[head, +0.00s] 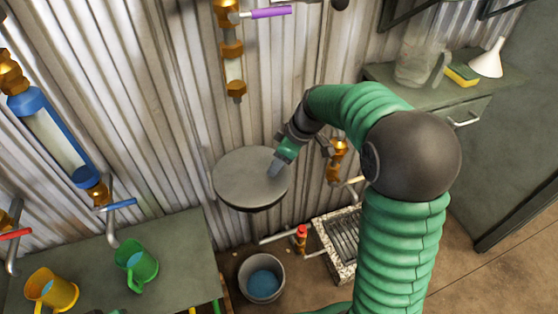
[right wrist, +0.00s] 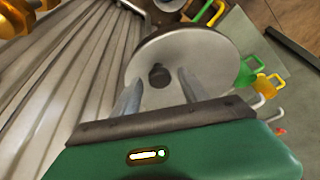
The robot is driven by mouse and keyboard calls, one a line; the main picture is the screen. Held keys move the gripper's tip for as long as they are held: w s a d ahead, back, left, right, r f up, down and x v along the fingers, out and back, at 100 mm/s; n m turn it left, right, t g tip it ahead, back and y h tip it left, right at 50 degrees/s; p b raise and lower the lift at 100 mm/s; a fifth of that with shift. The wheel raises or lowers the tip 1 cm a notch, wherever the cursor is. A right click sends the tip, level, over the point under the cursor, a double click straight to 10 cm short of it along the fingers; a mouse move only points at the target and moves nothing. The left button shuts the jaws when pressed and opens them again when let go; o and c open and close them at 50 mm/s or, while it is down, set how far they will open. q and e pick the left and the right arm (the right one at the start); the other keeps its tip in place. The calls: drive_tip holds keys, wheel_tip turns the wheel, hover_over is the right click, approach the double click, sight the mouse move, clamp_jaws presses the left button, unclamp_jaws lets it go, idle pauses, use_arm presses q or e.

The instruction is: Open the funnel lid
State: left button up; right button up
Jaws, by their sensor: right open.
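A round, flat grey lid (head: 240,182) sits against the corrugated wall in the middle of the head view and looks closed. My right gripper (head: 275,170) is over the right part of the lid. In the wrist view its two grey fingers (right wrist: 158,78) are apart, on either side of the dark spot, with nothing held. Whether they touch the lid is unclear. My left gripper is out of view.
A bucket of blue liquid (head: 263,279) stands on the floor below. A bench (head: 185,245) at left holds a green mug (head: 137,265) and a yellow mug (head: 52,290). A white funnel (head: 489,61) and sponge (head: 462,75) are on the right counter. Brass pipe fittings (head: 230,45) run up the wall.

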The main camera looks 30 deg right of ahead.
clamp_jaws()
drive_tip(key=shift+d+r, duration=0.1)
idle(1.2)
